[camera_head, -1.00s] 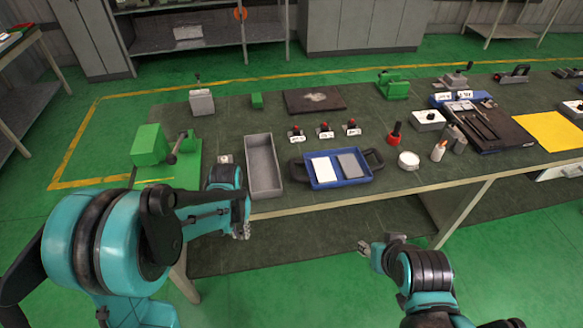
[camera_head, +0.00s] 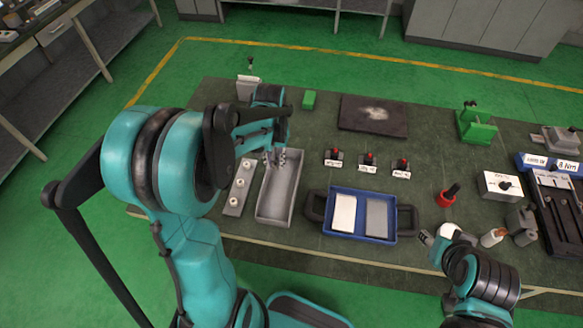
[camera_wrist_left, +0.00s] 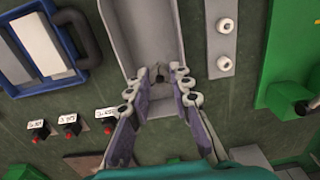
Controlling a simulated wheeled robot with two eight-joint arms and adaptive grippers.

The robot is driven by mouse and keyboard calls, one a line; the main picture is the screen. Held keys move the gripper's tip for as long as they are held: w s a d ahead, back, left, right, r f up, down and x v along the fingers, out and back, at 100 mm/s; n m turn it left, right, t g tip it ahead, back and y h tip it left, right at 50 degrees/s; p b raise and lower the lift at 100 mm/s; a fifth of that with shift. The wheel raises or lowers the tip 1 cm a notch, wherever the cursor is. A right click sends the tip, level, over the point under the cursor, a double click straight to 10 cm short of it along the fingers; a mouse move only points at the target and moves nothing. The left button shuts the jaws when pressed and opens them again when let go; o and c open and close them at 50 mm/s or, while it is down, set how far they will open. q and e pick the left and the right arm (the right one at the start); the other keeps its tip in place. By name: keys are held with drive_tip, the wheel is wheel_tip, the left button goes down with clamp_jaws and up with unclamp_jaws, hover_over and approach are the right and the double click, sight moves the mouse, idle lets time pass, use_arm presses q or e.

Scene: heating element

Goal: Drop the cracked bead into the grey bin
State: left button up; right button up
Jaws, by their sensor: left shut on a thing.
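The grey bin (camera_head: 277,207) is a long open tray on the table, left of the blue tray. My left gripper (camera_head: 277,157) is over the bin's far end, fingers pointing down. In the left wrist view the gripper (camera_wrist_left: 158,77) is shut on a small dark bead (camera_wrist_left: 158,73) at the fingertips, with the bin (camera_wrist_left: 135,35) behind it. The fingers mostly hide the bead, and I cannot make out a crack. My right gripper (camera_head: 427,238) is by the table's front edge, right of the blue tray; its opening is too small to judge.
A grey strip (camera_head: 234,208) with white beads lies just left of the bin. The blue tray (camera_head: 360,239) with two pads and dark handles stands to the right. Red-topped labelled switches (camera_head: 368,160) and a dark mat (camera_head: 373,115) lie beyond.

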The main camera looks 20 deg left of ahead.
use_arm(q)
wheel_tip(320, 180, down, 6)
drive_tip(key=b, duration=0.4)
drive_tip(key=shift+a+b, duration=0.15)
drive_tip(key=shift+b, duration=0.2)
drive_tip(key=shift+r, duration=0.1)
drive_tip(key=o, duration=0.9)
